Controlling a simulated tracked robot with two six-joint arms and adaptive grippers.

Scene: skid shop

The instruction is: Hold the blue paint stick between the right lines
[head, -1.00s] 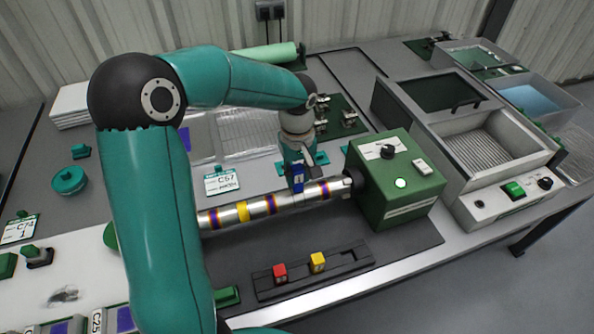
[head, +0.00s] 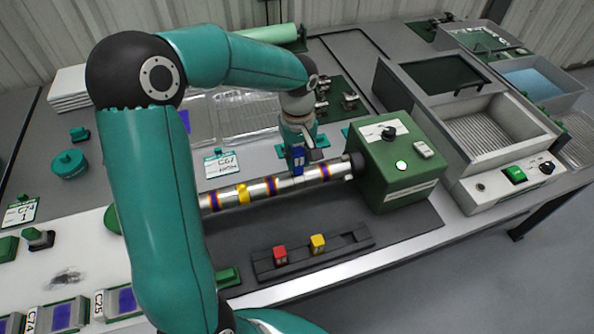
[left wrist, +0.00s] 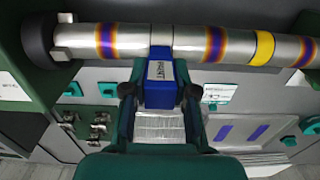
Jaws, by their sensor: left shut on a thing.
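My left gripper (head: 298,163) is shut on the blue paint stick (left wrist: 160,86), which has a white label. It holds the stick at the steel tube (head: 226,197), between the two right-hand purple-and-orange bands (head: 271,186) (head: 324,172). In the left wrist view the stick's front end meets the tube (left wrist: 185,42) between the bands (left wrist: 107,40) (left wrist: 214,43). Whether it presses on the metal cannot be told. The tube's right end sits at the green drive box (head: 395,165). A yellow ring (head: 243,194) is farther left. My right gripper is not in view.
A dark rack (head: 340,247) in front of the tube holds a red block (head: 280,255) and a yellow block (head: 318,244). A small sign (head: 219,165) stands behind the tube. A grey machine with a ribbed tray (head: 490,135) stands at the right.

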